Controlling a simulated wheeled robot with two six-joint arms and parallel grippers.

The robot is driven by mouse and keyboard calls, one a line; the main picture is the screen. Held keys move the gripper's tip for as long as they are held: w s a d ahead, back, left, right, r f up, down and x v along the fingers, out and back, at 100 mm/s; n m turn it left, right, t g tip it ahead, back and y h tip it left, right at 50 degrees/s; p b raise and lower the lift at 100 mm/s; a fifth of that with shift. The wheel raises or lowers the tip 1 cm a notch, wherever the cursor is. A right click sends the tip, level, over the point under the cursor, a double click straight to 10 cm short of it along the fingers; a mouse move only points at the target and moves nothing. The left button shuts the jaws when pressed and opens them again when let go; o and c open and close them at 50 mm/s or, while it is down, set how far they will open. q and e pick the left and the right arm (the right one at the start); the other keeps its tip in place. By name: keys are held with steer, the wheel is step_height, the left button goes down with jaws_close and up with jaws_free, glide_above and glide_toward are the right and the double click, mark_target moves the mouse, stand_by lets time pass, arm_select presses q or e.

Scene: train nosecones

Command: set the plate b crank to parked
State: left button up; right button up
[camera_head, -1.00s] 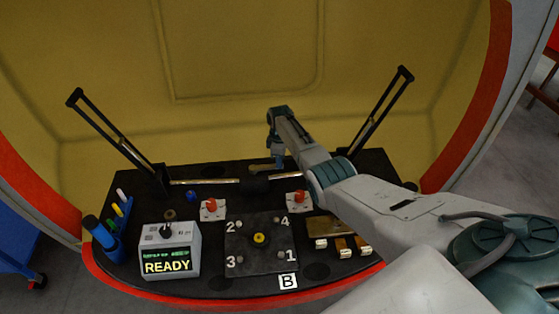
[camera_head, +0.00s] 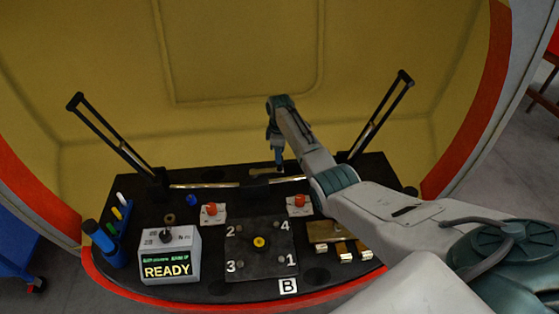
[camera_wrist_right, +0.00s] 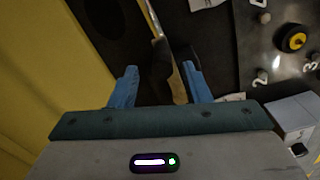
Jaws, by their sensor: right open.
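The dark square plate (camera_head: 261,262) has corners numbered 1 to 4, a yellow knob (camera_head: 259,242) at its middle and a B label (camera_head: 288,286) at its front edge. A small tan, lever-like piece (camera_head: 262,171) lies behind the metal bar at the back of the console; I cannot tell if it is the crank. My right gripper (camera_head: 279,163) points down beside it. In the right wrist view my gripper (camera_wrist_right: 160,85) is open, blue fingers apart, with a dark part and a metal strip in view between and beyond them. My left gripper is not in view.
A metal bar (camera_head: 205,185) links two tall black arms, left (camera_head: 108,132) and right (camera_head: 382,115). Two red knobs (camera_head: 211,209) (camera_head: 298,201), a READY box (camera_head: 169,256), a pen holder (camera_head: 105,238) and a brass plate (camera_head: 326,231) crowd the console. The yellow shell rises behind.

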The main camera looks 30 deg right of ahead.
steer(key=shift+r+b, duration=0.4)
steer(key=shift+r, duration=2.35)
steer(key=shift+f, duration=0.1)
